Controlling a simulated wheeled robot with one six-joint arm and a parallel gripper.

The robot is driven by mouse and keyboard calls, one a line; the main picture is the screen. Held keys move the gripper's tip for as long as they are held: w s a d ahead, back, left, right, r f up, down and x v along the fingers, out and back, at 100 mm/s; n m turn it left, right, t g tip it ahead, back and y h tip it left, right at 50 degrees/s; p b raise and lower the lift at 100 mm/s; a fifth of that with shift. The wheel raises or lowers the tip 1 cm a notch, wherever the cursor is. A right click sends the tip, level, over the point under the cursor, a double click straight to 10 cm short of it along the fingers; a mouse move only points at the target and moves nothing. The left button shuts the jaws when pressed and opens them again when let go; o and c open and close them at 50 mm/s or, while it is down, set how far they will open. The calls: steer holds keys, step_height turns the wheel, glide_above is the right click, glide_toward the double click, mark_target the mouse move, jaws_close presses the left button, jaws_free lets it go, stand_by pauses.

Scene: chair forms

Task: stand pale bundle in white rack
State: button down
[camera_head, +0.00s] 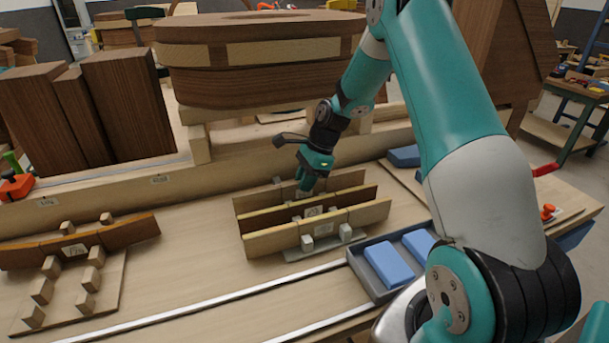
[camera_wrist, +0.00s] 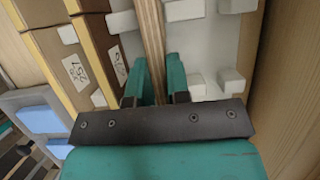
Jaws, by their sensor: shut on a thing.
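My gripper (camera_head: 306,188) points down over the white rack (camera_head: 322,247) and is shut on the pale bundle (camera_head: 347,181). In the wrist view the pale bundle (camera_wrist: 151,38) is a thin layered strip seen along its top edge, between the two teal fingers (camera_wrist: 158,88). It is upright, among the white pegs of the rack (camera_wrist: 212,47). Whether its lower edge touches the rack base is hidden. Two other labelled bundles, the front one (camera_head: 290,236) and the middle one (camera_head: 280,215), stand in the rack on the camera side of it.
A grey tray (camera_head: 361,272) with blue blocks (camera_head: 384,262) sits right of the rack. A curved brown bundle (camera_head: 120,233) lies across a pegged wooden form (camera_head: 108,280) at left. A long timber beam (camera_head: 100,184) and a large wooden form (camera_head: 260,85) stand behind. Bench space left of the rack is clear.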

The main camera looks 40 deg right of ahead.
steer(key=shift+f, duration=0.35)
steer(key=shift+f, duration=0.25)
stand_by(0.3)
steer(key=c, duration=1)
jaws_free()
